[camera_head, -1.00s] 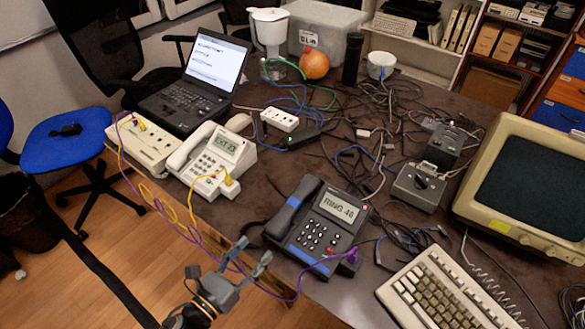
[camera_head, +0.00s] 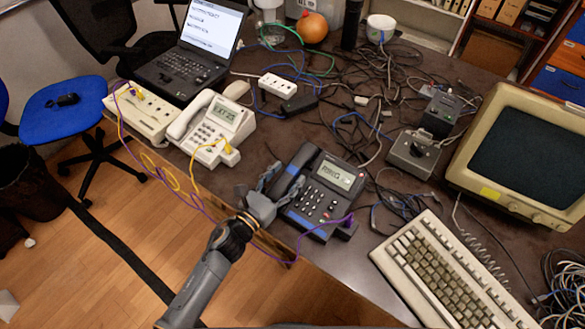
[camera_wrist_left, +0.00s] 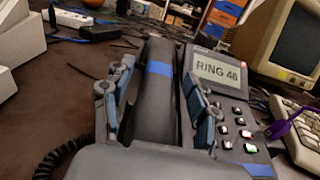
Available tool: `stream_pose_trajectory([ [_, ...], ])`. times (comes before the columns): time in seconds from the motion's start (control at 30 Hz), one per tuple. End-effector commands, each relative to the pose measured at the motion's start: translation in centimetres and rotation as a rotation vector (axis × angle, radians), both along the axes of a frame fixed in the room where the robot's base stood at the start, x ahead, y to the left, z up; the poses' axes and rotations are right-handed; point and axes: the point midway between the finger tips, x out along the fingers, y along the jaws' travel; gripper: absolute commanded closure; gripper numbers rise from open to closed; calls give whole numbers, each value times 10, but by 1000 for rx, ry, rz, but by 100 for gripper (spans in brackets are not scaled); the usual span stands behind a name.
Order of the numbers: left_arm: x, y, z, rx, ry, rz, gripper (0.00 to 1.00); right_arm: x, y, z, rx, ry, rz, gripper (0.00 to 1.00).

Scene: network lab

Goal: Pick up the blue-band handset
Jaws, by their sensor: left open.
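My left gripper (camera_head: 284,178) is open at the phone's left edge. In the left wrist view its fingers (camera_wrist_left: 160,85) stand on either side of the handset, which lies between them. Contact is not clear. My right gripper is not in view.
A white phone (camera_head: 217,128) stands to the left, with yellow and purple cables hanging over the table's front edge. A beige keyboard (camera_head: 440,270) and an old monitor (camera_head: 530,150) are at the right. Tangled cables and a grey box (camera_head: 413,153) lie behind the phone.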

Motion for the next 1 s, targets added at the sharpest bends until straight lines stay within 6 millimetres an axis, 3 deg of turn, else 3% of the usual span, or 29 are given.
stream_pose_trajectory([
  [0.13, 15, -10, 1, 1, -1, 0, 42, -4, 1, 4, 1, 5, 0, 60],
  [0.4, 17, -12, -1, 1, 1, 0, 42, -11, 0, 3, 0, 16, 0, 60],
  [0.7, 17, -12, -1, 1, 1, 0, 100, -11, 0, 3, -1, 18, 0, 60],
  [1.0, 17, -12, 2, 0, -1, 0, 100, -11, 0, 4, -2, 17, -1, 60],
])
